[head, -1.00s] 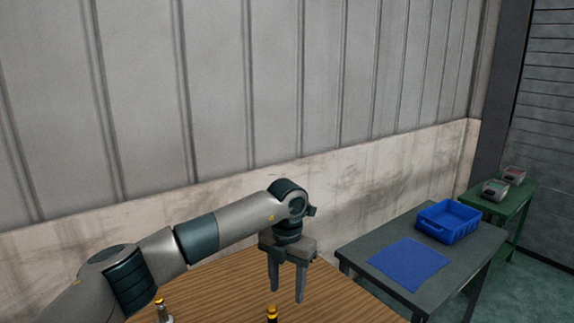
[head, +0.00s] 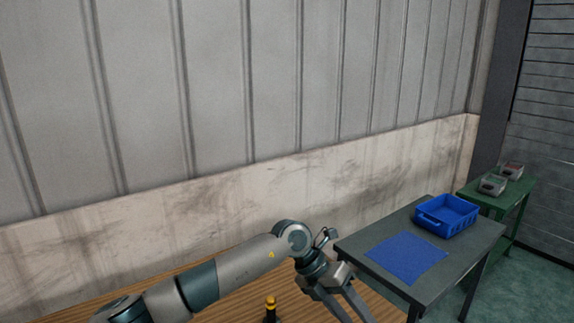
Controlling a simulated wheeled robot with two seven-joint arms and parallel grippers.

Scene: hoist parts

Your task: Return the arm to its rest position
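My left arm comes in from the lower left, over a wooden table (head: 225,306). Its gripper (head: 350,316) is at the bottom edge of the head view, right of centre. The two fingers point down and to the right and stand apart, with nothing seen between them; the tips are partly cut off by the frame edge. My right gripper is not in view.
A small part with a yellow top and dark body (head: 270,307) stands on the wooden table, left of the gripper. A grey table (head: 455,262) to the right bears a blue mat (head: 406,258) and a blue crate (head: 446,226). Behind it, a green table (head: 512,206) holds small containers (head: 493,185).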

